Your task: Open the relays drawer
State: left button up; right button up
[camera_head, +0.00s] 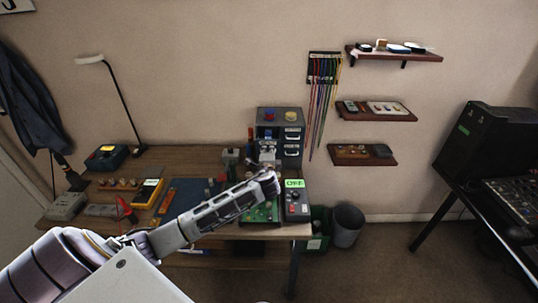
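A small dark grey drawer cabinet (293,118) stands at the back right of the workbench. Its front has stacked drawers with pale labels and handles, an upper one (293,134) and a lower one (292,152). The labels are too small to read, so I cannot tell which drawer is the relays one. No drawer visibly stands out. My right gripper is not in view.
A device with a green "OFF" display (295,184) and a green circuit board (262,212) lie near my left wrist. A yellow multimeter (148,192) and a lamp (122,105) are further left. Shelves (375,115) hang right of the cabinet. A grey bin (347,224) stands on the floor.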

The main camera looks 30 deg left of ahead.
pick_arm(q)
jog(key=v, duration=1.2)
dwell(0.4)
jog(key=shift+f, duration=0.1)
dwell(0.4)
jog(key=s+d+f+n+g+h, duration=0.3)
jog(key=s+d+f, duration=0.2)
jog(key=s, duration=0.4)
jog(key=s+d+f+n+g+h, duration=0.25)
jog(key=s+d+f, duration=0.2)
jog(key=s, duration=0.35)
jog(key=s+d+f+n+g+h, duration=0.35)
jog(key=s+f, duration=0.25)
jog(key=s, duration=0.3)
notch_tip(320, 180, down, 32)
jog(key=s+g, duration=0.2)
jog(key=s+a+f+g+y, duration=0.1)
jog(key=s+a+f, duration=0.2)
jog(key=s+f, duration=1.7)
jog(key=s, duration=0.2)
jog(key=shift+s+a+f, duration=0.25)
jog(key=shift+s, duration=0.1)
